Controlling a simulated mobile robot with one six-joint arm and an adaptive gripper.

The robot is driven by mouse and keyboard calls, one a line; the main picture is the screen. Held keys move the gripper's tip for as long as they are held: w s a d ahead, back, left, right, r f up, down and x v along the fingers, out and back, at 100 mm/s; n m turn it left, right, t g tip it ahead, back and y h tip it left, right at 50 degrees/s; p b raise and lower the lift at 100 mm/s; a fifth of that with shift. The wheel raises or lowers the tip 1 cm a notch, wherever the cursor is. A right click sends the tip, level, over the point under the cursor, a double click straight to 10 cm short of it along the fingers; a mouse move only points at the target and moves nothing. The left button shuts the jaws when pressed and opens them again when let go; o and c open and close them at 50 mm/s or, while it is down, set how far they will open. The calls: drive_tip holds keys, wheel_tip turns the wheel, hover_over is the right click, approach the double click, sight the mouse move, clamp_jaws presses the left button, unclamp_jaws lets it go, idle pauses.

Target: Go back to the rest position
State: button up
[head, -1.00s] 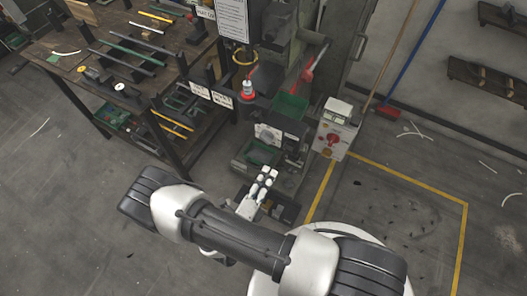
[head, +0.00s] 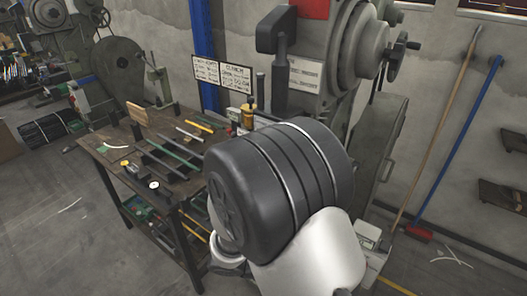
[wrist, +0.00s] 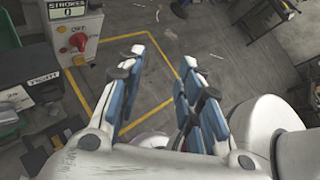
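My gripper (wrist: 160,85) shows in the wrist view with its blue-padded fingers apart and nothing between them. Bare grey floor with a yellow line lies beyond the fingertips. In the head view a large black and white joint of my arm fills the lower middle. It hides my gripper and the lower part of the rivet press (head: 325,75).
A control box (wrist: 75,30) with a red knob and a stroke counter stands left of my gripper in the wrist view. A workbench (head: 120,165) with rods stands left in the head view. A broom (head: 455,150) leans at the right wall. Floor at lower left is clear.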

drive_tip(key=s+r+m+t+y, duration=0.1)
drive_tip(key=s+r+m+y, duration=0.2)
drive_tip(key=m, duration=0.4)
drive_tip(key=s+r+m+t+y, duration=0.2)
drive_tip(key=s+r+m+y, duration=0.1)
drive_tip(key=r+m+y, duration=0.2)
drive_tip(key=s+a+r+m+t+y, duration=0.1)
drive_tip(key=s+r+m+y, duration=0.3)
drive_tip(key=r+m, duration=0.4)
drive_tip(key=shift+m+t+y, duration=0.3)
drive_tip(key=shift+m, duration=0.6)
